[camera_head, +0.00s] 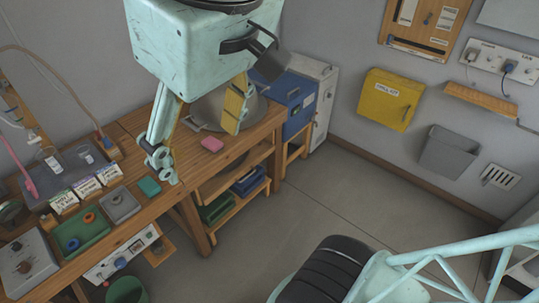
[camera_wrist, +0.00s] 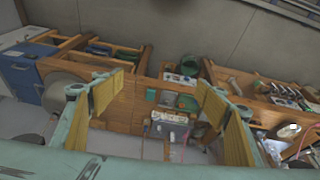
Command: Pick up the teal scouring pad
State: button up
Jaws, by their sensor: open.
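The teal scouring pad (camera_head: 149,186) lies flat on the wooden bench in the head view, just right of a grey block-like tray. My gripper (camera_head: 203,132) hangs above the bench, open and empty, its yellow-lined fingers wide apart. In the picture, the left finger's lower end is close above and right of the pad; the height gap is hard to judge. In the wrist view my gripper's fingers (camera_wrist: 160,88) frame the bench, and a small teal patch (camera_wrist: 151,95) between them looks like the pad.
Left of the pad stand a grey tray (camera_head: 120,206), a green tray (camera_head: 82,234) and several labelled boxes (camera_head: 88,188). A blue box (camera_head: 291,100) stands at the bench's far end. The floor (camera_head: 270,220) is open.

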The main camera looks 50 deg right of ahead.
jog(key=w+f+n+g, duration=0.15)
jog(key=w+n, duration=0.25)
jog(key=w, duration=1)
jog(key=n+g+b, duration=0.2)
jog(key=n+b, duration=0.1)
jog(key=n, duration=1)
send_over(148, 184)
notch_tip(148, 184, down, 36)
jog(key=shift+a+r, duration=0.15)
jog(key=shift+f+b, duration=0.8)
jog(key=shift+f, duration=3.5)
jog(key=shift+f, duration=0.1)
jog(key=shift+s+f+b, duration=0.1)
jog(key=shift+f+b, duration=0.6)
jog(key=shift+f, duration=1.8)
